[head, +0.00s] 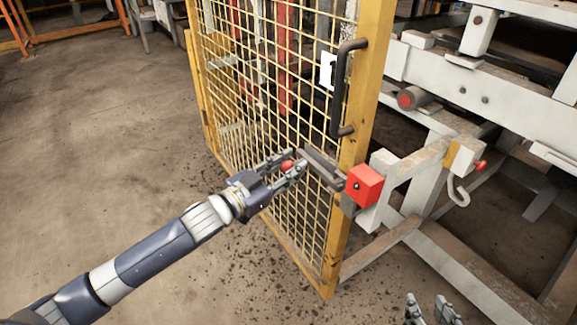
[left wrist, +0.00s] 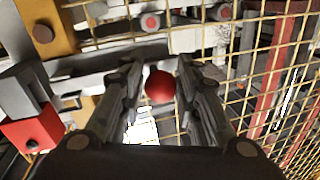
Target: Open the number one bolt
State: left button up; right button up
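The bolt (head: 322,169) is a dark grey bar on the edge of the yellow mesh gate (head: 312,249), beside a red block (head: 364,185). The bolt has a red ball knob (head: 287,165). My left gripper (head: 285,162) is at the bolt with its fingers apart, one on each side of the knob. In the left wrist view the red knob (left wrist: 159,87) sits between the open fingers, with gaps on both sides. A white label (head: 327,71), partly hidden by the handle, hangs on the gate. My right gripper (head: 428,309) shows only its fingertips at the bottom edge, spread apart.
A dark vertical handle (head: 341,88) stands on the gate above the bolt. A grey metal frame (head: 445,240) with a hook (head: 458,193) and another red knob (head: 480,165) stands to the right. The concrete floor (head: 90,150) at left is clear.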

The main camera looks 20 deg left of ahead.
pick_arm(q)
jog(key=shift+o, duration=0.5)
jog(key=shift+s, duration=0.1)
jog(key=shift+s+a+f, duration=0.1)
jog(key=shift+s+a, duration=0.05)
jog(key=shift+s, duration=0.15)
jog(key=v, duration=1.1)
jog(key=shift+s, duration=0.1)
